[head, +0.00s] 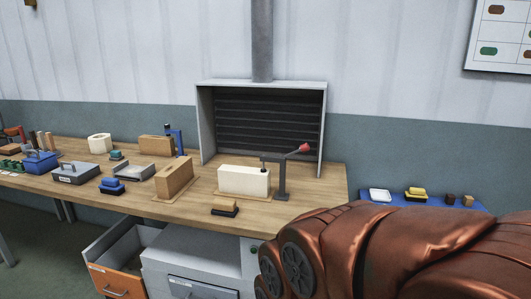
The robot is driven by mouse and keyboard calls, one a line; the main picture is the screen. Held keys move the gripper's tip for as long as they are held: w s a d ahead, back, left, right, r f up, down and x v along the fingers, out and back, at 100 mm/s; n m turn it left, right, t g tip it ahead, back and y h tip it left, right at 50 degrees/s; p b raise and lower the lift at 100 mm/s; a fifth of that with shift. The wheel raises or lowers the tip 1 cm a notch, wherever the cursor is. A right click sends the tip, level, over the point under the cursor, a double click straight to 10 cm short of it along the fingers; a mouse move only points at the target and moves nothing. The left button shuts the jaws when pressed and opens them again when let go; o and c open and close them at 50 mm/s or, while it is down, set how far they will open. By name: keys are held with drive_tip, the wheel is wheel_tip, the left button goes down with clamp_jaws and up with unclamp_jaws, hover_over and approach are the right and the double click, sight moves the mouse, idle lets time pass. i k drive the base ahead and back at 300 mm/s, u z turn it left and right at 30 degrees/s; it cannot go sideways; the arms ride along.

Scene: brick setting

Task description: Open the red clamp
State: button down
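The red clamp (283,180) stands on the wooden workbench, at the right end of a long white block. It has a dark upright post and a dark arm that slopes up to the right to a red handle tip (305,148). A small dark pressing piece (263,159) shows at the top of the white block (243,180); I cannot tell whether it touches the block. My copper-coloured arm fills the lower right of the head view. My gripper is out of view.
A grey vented hood (201,126) stands behind the clamp. A blue clamp (174,135) is by tan blocks to the left. A brush-like tan block (224,207) lies in front. A drawer (118,281) hangs open below. A blue surface (437,206) with small items is at right.

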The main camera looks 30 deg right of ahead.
sight(304, 147)
drive_tip(key=u, duration=0.05)
drive_tip(key=i, duration=0.9)
drive_tip(key=z, duration=0.2)
